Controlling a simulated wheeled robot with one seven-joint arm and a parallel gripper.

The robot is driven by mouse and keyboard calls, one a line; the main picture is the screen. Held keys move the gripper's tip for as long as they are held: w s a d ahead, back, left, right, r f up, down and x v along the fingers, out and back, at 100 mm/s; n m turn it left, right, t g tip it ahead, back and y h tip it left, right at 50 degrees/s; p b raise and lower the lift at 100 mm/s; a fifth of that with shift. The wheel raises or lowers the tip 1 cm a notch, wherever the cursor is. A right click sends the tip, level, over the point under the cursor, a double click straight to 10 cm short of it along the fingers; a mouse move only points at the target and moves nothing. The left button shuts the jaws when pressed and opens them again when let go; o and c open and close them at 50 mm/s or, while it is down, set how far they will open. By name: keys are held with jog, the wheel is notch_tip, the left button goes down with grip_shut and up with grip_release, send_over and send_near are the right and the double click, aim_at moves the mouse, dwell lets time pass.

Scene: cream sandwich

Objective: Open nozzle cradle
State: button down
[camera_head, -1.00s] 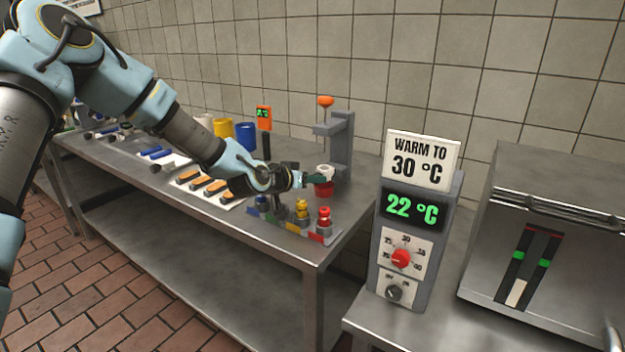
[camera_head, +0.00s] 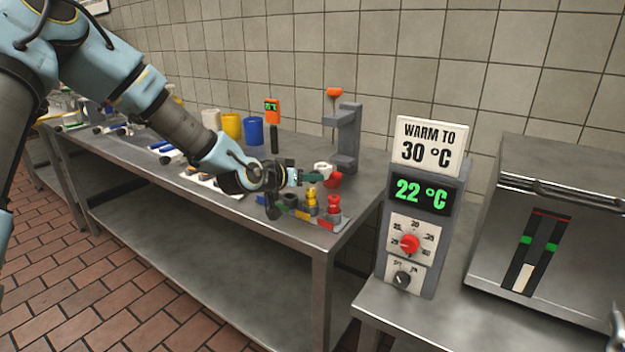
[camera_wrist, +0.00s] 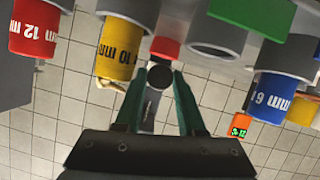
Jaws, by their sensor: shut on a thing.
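My gripper (camera_head: 314,176) is above the nozzle rack, next to the grey stand. In the wrist view its green fingers (camera_wrist: 158,84) are shut on a small dark round knob (camera_wrist: 159,77). A white ring (camera_head: 322,167) and a red piece (camera_head: 333,181) show just beyond the fingertips in the head view. I cannot tell how the knob joins them. A green label (camera_wrist: 225,48) sits between yellow and blue.
The grey stand (camera_head: 349,140) with an orange knob (camera_head: 334,91) rises behind the gripper. An orange thermometer (camera_head: 272,105) and several cups stand further left. The rack (camera_head: 335,224) is near the table's front edge. A heater control reading 22 °C (camera_head: 420,195) stands at right.

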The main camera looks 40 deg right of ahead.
jog(key=c, duration=0.5)
grip_release()
jog(key=b+v, duration=0.1)
jog(key=v, duration=1)
jog(key=shift+b, duration=0.35)
jog(key=shift+w, duration=0.1)
jog(key=w+a+f+n+t+y, duration=0.1)
jog(key=w+a+f+n+y, duration=0.15)
jog(key=a, duration=0.65)
jog(key=w+a+f+n+y, duration=0.1)
jog(key=w+a+f+y, duration=0.2)
jog(key=a, duration=0.5)
jog(key=w+a+f+n+t+y, duration=0.15)
jog(key=a+y, duration=0.25)
jog(key=a, duration=0.5)
jog(key=s+a+r+n+g+y, duration=0.1)
jog(key=s+a+n+y, duration=0.1)
jog(key=a, duration=0.7)
jog(key=s+a+r+n+g+y+p, duration=0.1)
jog(key=s+a+n, duration=0.4)
jog(key=a, duration=0.5)
jog(key=shift+a+r+g+y, duration=0.35)
jog(key=shift+r+g, duration=0.3)
jog(key=shift+r, duration=0.05)
